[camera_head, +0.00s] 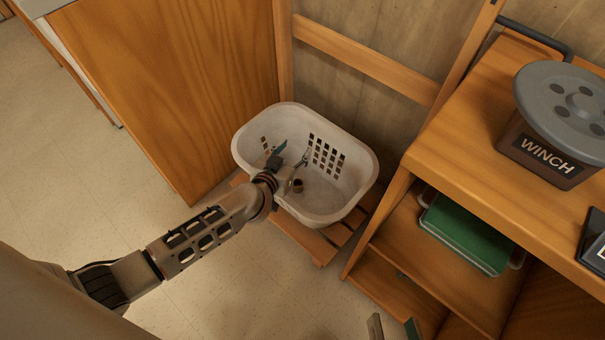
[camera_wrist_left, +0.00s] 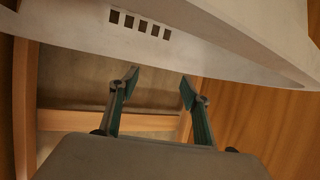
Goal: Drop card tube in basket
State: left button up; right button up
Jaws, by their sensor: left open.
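A white plastic basket (camera_head: 357,178) with square holes stands on a low wooden slatted stand. My left gripper (camera_head: 293,155) reaches over the basket's near left rim, fingers spread and empty. In the left wrist view the open fingers (camera_wrist_left: 158,82) have nothing between them, and the basket's wall (camera_wrist_left: 215,45) crosses the top. A small brown tube end, likely the card tube (camera_head: 298,186), shows inside the basket beside the gripper; the rest of it is hidden. My right gripper (camera_head: 393,328) shows only its two separated fingertips at the bottom edge, with nothing seen between them.
A wooden panel (camera_head: 180,80) stands left of the basket. The wooden stand (camera_head: 318,243) sits under the basket. Pale floor (camera_head: 230,290) is clear in front.

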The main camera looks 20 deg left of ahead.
pick_arm(q)
jog(key=v, duration=1.1)
jog(key=shift+s, duration=0.15)
jog(key=shift+r, duration=0.15)
